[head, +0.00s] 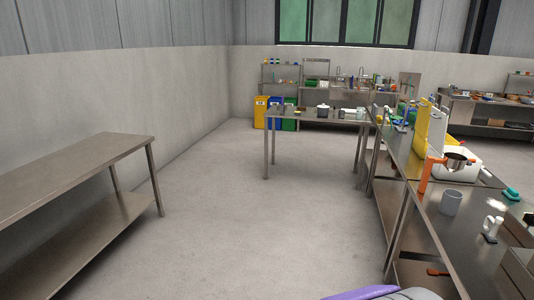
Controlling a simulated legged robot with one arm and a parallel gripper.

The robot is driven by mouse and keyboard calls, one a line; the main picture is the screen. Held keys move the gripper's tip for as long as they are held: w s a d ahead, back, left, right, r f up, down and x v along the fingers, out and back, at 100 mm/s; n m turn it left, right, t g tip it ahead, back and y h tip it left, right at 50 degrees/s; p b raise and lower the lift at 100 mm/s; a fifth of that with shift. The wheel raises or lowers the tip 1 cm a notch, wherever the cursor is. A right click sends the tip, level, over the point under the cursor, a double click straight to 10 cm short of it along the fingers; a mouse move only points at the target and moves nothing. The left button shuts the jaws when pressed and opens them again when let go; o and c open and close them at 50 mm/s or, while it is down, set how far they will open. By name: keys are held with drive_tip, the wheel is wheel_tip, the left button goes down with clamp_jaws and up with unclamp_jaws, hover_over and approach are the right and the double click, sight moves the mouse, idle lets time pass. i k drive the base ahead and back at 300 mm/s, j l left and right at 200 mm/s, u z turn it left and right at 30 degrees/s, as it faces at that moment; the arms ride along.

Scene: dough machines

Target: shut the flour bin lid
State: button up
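I cannot pick out a flour bin or its lid for certain. On the right-hand steel table (405,185) stands a white box-like thing (455,172), with a yellow upright panel (422,128) and a pale upright panel (437,130) behind it. Whether either panel is a raised lid, I cannot tell. A metal bowl (456,158) shows at the white thing, beside an orange upright part (425,180). Yellow (260,112), blue (274,113) and green (290,116) bins stand on the floor at the back. My gripper is not in view.
A two-level steel table (85,165) stands at the left. Another table (310,113) with pots stands ahead. The concrete floor (250,225) between them is clear. A grey cup (451,202) stands on the right-hand table. A purple and grey shape shows at the bottom edge.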

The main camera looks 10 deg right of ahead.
sight(438, 122)
drive_tip(key=i+l+z, duration=0.1)
drive_tip(key=i+z, duration=0.65)
drive_tip(key=z, duration=0.15)
drive_tip(key=i+j+z, duration=0.1)
drive_tip(key=i+z, duration=0.35)
drive_tip(key=i+j+z, duration=0.2)
drive_tip(key=z, duration=0.25)
drive_tip(key=i+j+z, duration=0.1)
drive_tip(key=i+j, duration=0.2)
